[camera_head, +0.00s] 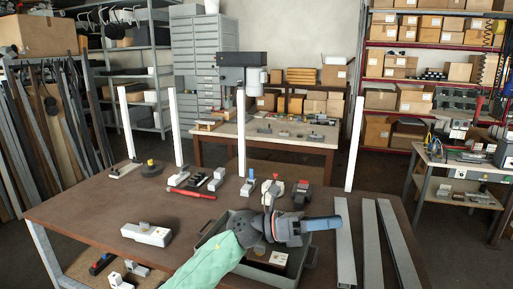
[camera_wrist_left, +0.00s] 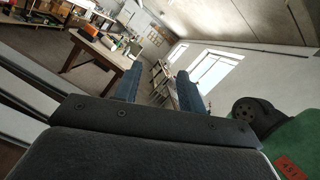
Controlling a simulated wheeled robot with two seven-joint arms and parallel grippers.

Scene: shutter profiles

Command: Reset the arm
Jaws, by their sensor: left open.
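My left arm, in a green sleeve (camera_head: 212,262), comes in from the bottom of the head view. My left gripper (camera_head: 325,224) has blue fingers that point to the right, above the grey crate on the brown table. In the left wrist view my left gripper (camera_wrist_left: 158,84) shows two blue fingers standing apart with nothing between them, so it is open and empty. My right gripper is not in view.
The grey crate (camera_head: 309,256) holds a box (camera_head: 266,258). Long metal profiles (camera_head: 372,243) lie at the table's right. White posts (camera_head: 355,144) stand upright. A white device (camera_head: 146,234), a red tool (camera_head: 191,193) and several small parts lie on the brown table (camera_head: 80,212).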

